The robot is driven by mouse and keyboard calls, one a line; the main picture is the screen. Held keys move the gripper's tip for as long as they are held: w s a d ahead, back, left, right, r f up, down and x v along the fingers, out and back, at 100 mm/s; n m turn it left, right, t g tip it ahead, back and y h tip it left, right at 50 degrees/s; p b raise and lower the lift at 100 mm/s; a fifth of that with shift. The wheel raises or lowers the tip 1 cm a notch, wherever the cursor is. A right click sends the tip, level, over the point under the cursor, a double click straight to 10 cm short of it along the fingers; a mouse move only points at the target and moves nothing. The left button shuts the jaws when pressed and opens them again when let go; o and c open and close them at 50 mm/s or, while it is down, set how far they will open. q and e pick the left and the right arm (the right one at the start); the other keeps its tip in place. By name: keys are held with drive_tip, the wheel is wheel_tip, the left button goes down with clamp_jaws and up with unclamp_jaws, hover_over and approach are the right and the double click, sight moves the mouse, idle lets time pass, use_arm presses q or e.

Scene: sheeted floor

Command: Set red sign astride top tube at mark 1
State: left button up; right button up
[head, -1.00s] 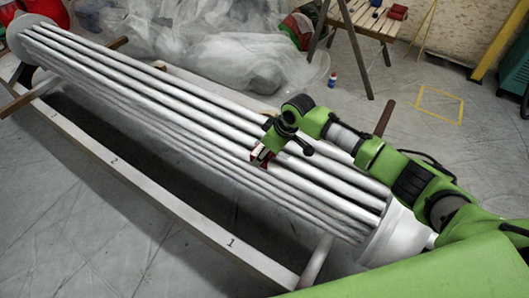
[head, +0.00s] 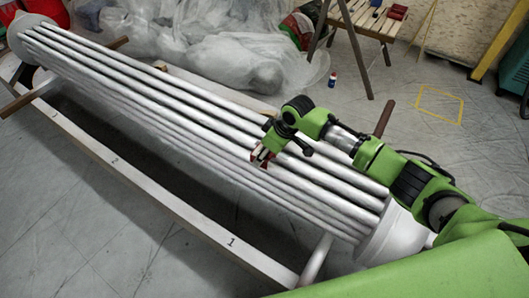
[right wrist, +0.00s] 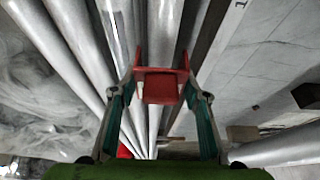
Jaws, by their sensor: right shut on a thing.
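The red sign (right wrist: 160,88) is between the two fingers of my right gripper (right wrist: 160,92) in the right wrist view. Its two prongs point along the view on either side of a pale tube (right wrist: 161,30). I cannot tell whether it touches that tube. In the head view my right gripper (head: 262,156) is over the near side of the bundle of long tubes (head: 190,100), and little of the sign shows. Mark 1 (head: 231,243) is on the pale beam at the front, nearer the camera than the gripper. My left gripper is not in view.
The beam (head: 170,207) runs along the bundle's near side and bears further numbers. A round white end piece (head: 398,235) closes the bundle at the right. Plastic sheeting (head: 210,50) and a wooden work table (head: 365,22) stand behind. The floor right of the bundle holds a yellow outline (head: 440,103).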

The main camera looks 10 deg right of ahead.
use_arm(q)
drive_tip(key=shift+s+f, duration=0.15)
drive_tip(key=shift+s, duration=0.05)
use_arm(e)
drive_tip(key=shift+f, duration=0.2)
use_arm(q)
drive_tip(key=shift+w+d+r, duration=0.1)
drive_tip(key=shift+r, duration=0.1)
use_arm(e)
drive_tip(key=shift+f, duration=0.35)
use_arm(q)
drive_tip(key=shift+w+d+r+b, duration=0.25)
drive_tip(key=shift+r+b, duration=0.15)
drive_tip(key=shift+b, duration=0.05)
use_arm(e)
drive_tip(key=shift+f, duration=0.45)
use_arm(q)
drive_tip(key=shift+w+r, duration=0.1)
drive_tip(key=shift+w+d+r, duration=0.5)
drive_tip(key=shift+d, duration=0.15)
use_arm(e)
drive_tip(key=shift+f, duration=0.35)
